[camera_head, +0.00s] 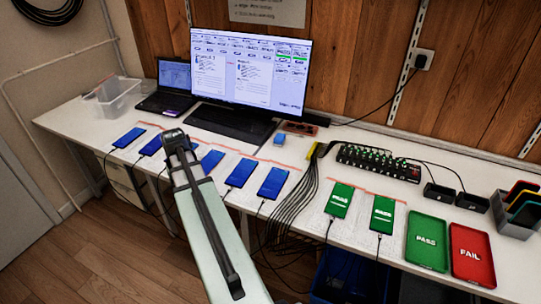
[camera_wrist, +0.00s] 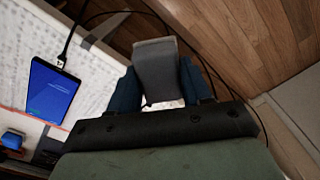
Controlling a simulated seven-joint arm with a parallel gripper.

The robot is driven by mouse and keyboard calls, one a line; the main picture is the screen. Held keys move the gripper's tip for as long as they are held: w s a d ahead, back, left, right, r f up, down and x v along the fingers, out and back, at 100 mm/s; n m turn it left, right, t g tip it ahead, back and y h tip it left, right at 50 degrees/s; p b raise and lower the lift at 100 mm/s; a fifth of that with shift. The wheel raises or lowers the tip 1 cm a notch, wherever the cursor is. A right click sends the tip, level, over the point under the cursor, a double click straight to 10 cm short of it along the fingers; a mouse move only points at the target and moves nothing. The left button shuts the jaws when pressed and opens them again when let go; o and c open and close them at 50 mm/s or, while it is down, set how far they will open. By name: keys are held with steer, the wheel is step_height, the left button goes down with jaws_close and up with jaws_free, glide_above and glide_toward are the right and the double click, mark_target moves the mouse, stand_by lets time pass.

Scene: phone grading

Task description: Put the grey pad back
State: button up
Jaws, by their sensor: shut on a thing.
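In the wrist view my gripper (camera_wrist: 159,72) is shut on the grey pad (camera_wrist: 158,58), a small grey block held between its two dark fingers. The block's far end sticks out beyond the fingertips, and a whitish patch shows at its near end. In the head view my gripper (camera_head: 177,143) is over the left part of the bench, among the blue-screened phones. I cannot make out the pad apart from the dark gripper there. A small blue block (camera_head: 280,140) sits on the bench in front of the monitor and also shows in the wrist view (camera_wrist: 12,140).
Several blue-screened phones (camera_head: 272,183) lie cabled along the front edge. Two green-screened phones (camera_head: 340,200), a green PASS tray (camera_head: 427,240) and a red FAIL tray (camera_head: 472,254) are to the right. A brown tray (camera_head: 300,128), keyboard and laptop (camera_head: 172,85) stand behind.

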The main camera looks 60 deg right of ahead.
steer(key=s+d+r+m, duration=0.2)
steer(key=s+d, duration=0.4)
steer(key=d, duration=0.4)
steer(key=s+d+r+m, duration=0.15)
steer(key=s+d, duration=0.35)
steer(key=d, duration=0.6)
steer(key=s+d+r+m, duration=0.1)
steer(key=s+d+m, duration=0.2)
steer(key=s+d, duration=0.5)
steer(key=r+m, duration=0.1)
glide_above(271, 154)
steer(key=shift+f+m, duration=0.75)
steer(key=shift+f, duration=1.65)
steer(key=shift+f+m, duration=0.7)
steer(key=shift+f, duration=1.7)
steer(key=shift+f, duration=0.1)
steer(key=o, duration=1.1)
step_height(271, 154, up, 12)
steer(key=shift+r, duration=0.15)
